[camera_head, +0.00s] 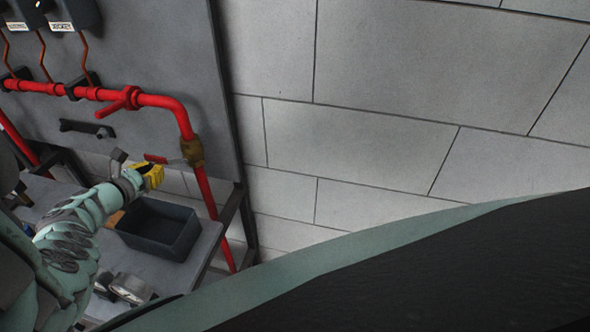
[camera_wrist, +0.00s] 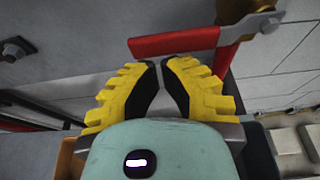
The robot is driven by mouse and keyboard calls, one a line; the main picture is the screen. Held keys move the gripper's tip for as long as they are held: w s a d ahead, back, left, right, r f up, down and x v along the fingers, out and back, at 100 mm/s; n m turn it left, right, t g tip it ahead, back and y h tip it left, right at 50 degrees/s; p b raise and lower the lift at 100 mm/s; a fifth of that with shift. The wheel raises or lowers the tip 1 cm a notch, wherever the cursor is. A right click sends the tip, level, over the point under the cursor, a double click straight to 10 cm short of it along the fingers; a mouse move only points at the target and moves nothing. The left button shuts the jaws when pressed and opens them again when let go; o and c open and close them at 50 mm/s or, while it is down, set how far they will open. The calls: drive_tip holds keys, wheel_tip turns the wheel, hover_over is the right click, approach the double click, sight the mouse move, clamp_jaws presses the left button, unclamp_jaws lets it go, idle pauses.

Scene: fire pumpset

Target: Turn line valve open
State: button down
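The line valve is a brass body (camera_head: 192,152) on the vertical red pipe, with a lever that has a red grip (camera_head: 155,158) pointing left. In the wrist view the red lever grip (camera_wrist: 172,43) lies across the top, just beyond my fingertips, with its metal arm (camera_wrist: 248,27) running right to the brass body (camera_wrist: 232,10). My gripper (camera_wrist: 161,63) has yellow fingers with black pads, drawn close together with a narrow gap and nothing held between them. It also shows in the head view (camera_head: 153,174), just below the grip. I cannot tell whether they touch.
A red pipe (camera_head: 160,101) with another red handle (camera_head: 118,103) runs along the grey panel (camera_head: 150,50). A dark bin (camera_head: 160,228) stands on the grey bench (camera_head: 205,250) below my gripper. A dark bracket (camera_head: 87,129) sits on the panel to the left.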

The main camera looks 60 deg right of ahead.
sight(147, 157)
idle(0.4)
drive_tip(key=shift+r+m, duration=0.3)
drive_tip(key=shift+r, duration=0.05)
drive_tip(key=shift+t, duration=0.3)
wheel_tip(147, 157, up, 3)
drive_tip(key=m+t+p, duration=0.1)
drive_tip(key=m, duration=0.1)
drive_tip(key=shift+w+m+y+p, duration=0.15)
drive_tip(key=shift+m+y+p, duration=0.15)
drive_tip(key=shift+p, duration=0.05)
drive_tip(key=s+d+r+m+t+h+b, duration=0.1)
drive_tip(key=s+d+r+m+t+b, duration=0.1)
drive_tip(key=s+r+m+t+b, duration=0.3)
drive_tip(key=shift+s+d+r+m+b, duration=0.15)
drive_tip(key=shift+s+r+m+b, duration=0.4)
drive_tip(key=shift+r+m+b, duration=1.7)
drive_tip(key=shift+f+m+b, duration=0.5)
drive_tip(key=shift+f+m, duration=0.25)
drive_tip(key=shift+m, duration=0.2)
